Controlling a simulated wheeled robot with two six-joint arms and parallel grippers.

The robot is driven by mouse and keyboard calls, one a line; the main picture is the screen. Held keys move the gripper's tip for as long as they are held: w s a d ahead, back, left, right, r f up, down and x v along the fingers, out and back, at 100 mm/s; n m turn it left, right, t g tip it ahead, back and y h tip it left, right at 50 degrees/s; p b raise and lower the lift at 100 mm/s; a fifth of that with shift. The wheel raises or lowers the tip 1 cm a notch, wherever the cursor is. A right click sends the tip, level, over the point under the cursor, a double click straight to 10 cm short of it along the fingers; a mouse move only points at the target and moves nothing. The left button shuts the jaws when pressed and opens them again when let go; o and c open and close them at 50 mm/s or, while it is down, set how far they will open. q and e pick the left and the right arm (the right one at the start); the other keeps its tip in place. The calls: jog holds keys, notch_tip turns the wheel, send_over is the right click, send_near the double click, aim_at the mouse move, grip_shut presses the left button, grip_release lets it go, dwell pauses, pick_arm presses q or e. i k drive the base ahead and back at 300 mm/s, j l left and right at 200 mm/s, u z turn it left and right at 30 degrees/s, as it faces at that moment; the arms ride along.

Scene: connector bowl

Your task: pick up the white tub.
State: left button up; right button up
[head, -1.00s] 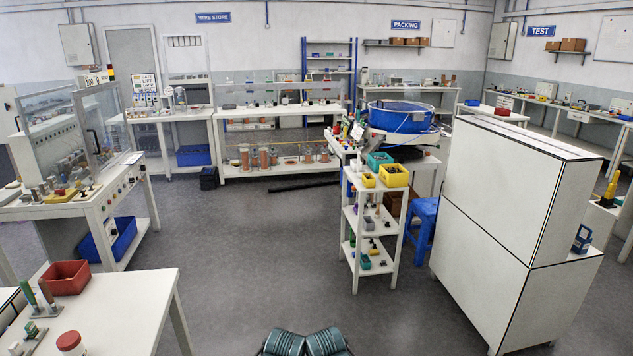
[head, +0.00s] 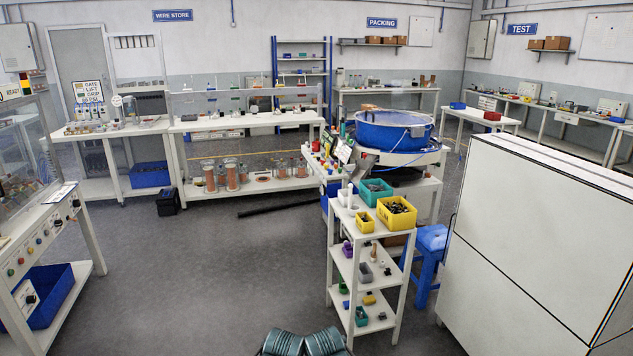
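I cannot pick out a white tub with certainty. A small white object (head: 346,197) stands at the back left of the white shelf cart's top (head: 368,222), but it is too small to tell whether it is a tub. Neither of my grippers is in view; only two dark green rounded parts, seemingly mine, show at the bottom edge.
A teal bin (head: 375,191) and a yellow bin (head: 396,212) stand on the cart. A blue bowl (head: 394,130) is behind it, a blue stool (head: 430,255) beside it. A large white cabinet (head: 540,240) blocks the right. Grey floor (head: 200,270) lies open ahead and left.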

aim_at(346, 198)
jog(key=i+j+z, duration=0.15)
jog(key=i+z, duration=0.35)
jog(key=i+j+z, duration=0.95)
jog(key=k+l, duration=0.05)
